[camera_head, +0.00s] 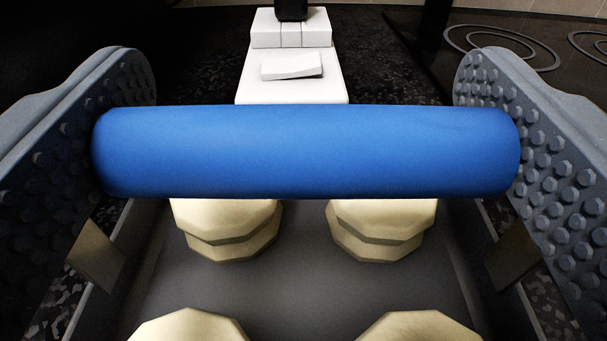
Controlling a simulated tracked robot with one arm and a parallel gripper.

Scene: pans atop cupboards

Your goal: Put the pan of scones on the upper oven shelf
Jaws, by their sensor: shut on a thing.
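My gripper (305,125) is shut on the blue handle (305,155), a thick round bar that lies level across the view, with one studded finger pressed at each end. Below the handle is the grey pan (300,275) with raised side walls. Several pale, faceted scones sit in it: two show just below the handle, at left (228,225) and right (382,225), and two more are cut off by the bottom edge. The handle hides part of the pan. The oven and its upper shelf are not in view.
Dark speckled worktop (200,60) lies beyond the handle. A white slab-like object (290,88) with a raised block stands on it at top centre. A dark hob with ring markings (500,48) is at top right. A tall dark shape (425,35) stands beside it.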

